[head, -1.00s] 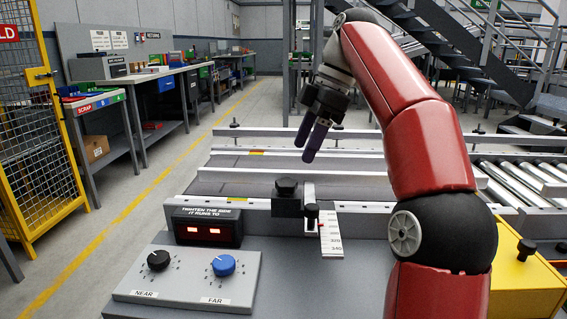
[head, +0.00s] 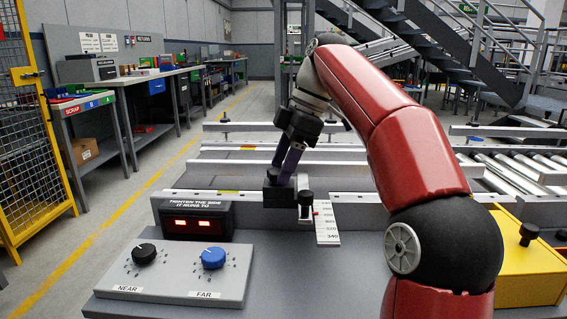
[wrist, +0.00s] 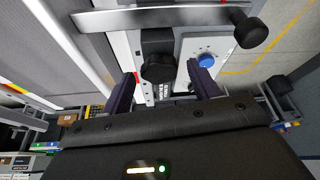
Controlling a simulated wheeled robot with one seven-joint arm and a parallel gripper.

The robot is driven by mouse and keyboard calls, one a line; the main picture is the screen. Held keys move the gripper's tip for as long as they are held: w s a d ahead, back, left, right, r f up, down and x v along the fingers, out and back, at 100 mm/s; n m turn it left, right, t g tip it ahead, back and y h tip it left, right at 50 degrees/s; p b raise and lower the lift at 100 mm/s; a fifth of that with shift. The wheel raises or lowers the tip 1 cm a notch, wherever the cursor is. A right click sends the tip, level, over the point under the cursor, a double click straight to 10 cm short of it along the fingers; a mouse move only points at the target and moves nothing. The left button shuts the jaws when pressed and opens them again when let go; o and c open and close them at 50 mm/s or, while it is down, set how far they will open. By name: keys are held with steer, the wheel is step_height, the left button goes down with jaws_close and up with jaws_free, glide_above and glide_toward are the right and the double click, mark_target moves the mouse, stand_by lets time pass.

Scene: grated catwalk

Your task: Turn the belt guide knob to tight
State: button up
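A black knob (head: 272,178) sits on a dark block on the belt guide rail, and it also shows in the wrist view (wrist: 159,68). My gripper (head: 286,166) points down over it, partly hiding it in the head view. In the wrist view my gripper (wrist: 163,86) is open, one finger on each side of this knob; I cannot tell whether they touch it. A second black knob (head: 305,198) stands just right, beside a white scale (head: 327,226) with a red pointer. A control panel (head: 130,278) carries a black NEAR knob (head: 144,253) and a blue FAR knob (head: 213,258).
A display (head: 196,222) reading "TIGHTEN THE SIDE IT RUNS TO" has two red-lit windows. A yellow box (head: 525,270) with a black knob stands at right. Rollers (head: 520,170) lie behind it. A yellow cage (head: 35,150) and workbenches (head: 110,85) stand at left.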

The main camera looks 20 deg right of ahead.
steer(key=c, duration=0.9)
steer(key=shift+c, duration=0.2)
steer(key=shift+m, duration=0.3)
steer(key=m, duration=0.1)
steer(key=m+t, duration=0.1)
steer(key=m, duration=0.1)
steer(key=shift+s+a+m+t+h+b, duration=0.1)
steer(key=shift+s+m+t+h+b, duration=0.1)
steer(key=shift+m+t+h+b, duration=0.15)
steer(key=m, duration=0.2)
steer(key=m+t+h, duration=0.1)
steer(key=m, duration=0.1)
steer(key=shift+s+a+r+m+t+p, duration=0.1)
steer(key=shift+a+m+t+p, duration=0.05)
steer(key=shift+m+t+p, duration=0.15)
steer(key=m, duration=0.2)
steer(key=m+h+p, duration=0.1)
steer(key=m, duration=0.1)
steer(key=shift+s+a+t+h+p, duration=0.1)
steer(key=shift+a+t+h+p, duration=0.05)
steer(key=shift+t+h+p, duration=0.15)
steer(key=shift+a+m+h+p, duration=0.1)
steer(key=shift+m+h+p, duration=0.7)
steer(key=shift+m, duration=1.35)
